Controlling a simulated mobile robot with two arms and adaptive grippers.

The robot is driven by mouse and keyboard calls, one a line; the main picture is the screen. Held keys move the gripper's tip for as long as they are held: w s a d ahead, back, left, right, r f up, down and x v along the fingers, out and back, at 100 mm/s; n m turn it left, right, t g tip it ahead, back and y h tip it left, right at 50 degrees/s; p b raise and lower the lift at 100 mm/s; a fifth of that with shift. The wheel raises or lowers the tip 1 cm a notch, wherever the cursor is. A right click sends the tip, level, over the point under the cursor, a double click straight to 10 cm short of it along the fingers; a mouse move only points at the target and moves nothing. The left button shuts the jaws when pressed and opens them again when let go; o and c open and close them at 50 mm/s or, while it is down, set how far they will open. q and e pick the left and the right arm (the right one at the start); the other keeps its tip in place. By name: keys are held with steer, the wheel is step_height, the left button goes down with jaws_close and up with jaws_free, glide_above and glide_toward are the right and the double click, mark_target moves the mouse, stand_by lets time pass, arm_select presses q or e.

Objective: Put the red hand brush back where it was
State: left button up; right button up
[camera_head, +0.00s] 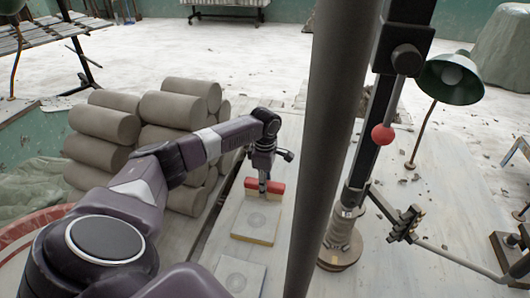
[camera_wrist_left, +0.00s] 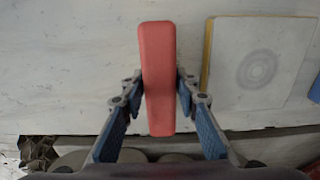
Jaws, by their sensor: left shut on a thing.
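The red hand brush (camera_head: 277,188) is at the far edge of a square slab with a ring mark (camera_head: 257,219) on the pale table (camera_head: 290,215). My left gripper (camera_head: 263,184) comes down on it from above and hides its middle. In the left wrist view the brush (camera_wrist_left: 158,50) is a long red block, seen lengthwise, with the fingertips of my left gripper (camera_wrist_left: 160,88) shut on its two sides. The slab (camera_wrist_left: 245,85) lies to its right there. I cannot tell whether the brush touches the table. My right gripper is not in view.
Stacked grey clay rolls (camera_head: 178,110) stand left of the brush, close to my left arm. A second slab (camera_head: 238,277) lies nearer. A thick dark pole (camera_head: 335,120) and a stand with a red ball (camera_head: 384,136) rise on the right. A green lamp (camera_head: 450,78) is beyond.

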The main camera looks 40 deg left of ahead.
arm_select(q)
steer(key=o, duration=1)
steer(key=shift+f, duration=0.1)
step_height(320, 180, up, 12)
steer(key=shift+r+b, duration=0.2)
steer(key=shift+b, duration=0.35)
steer(key=shift+f, duration=0.1)
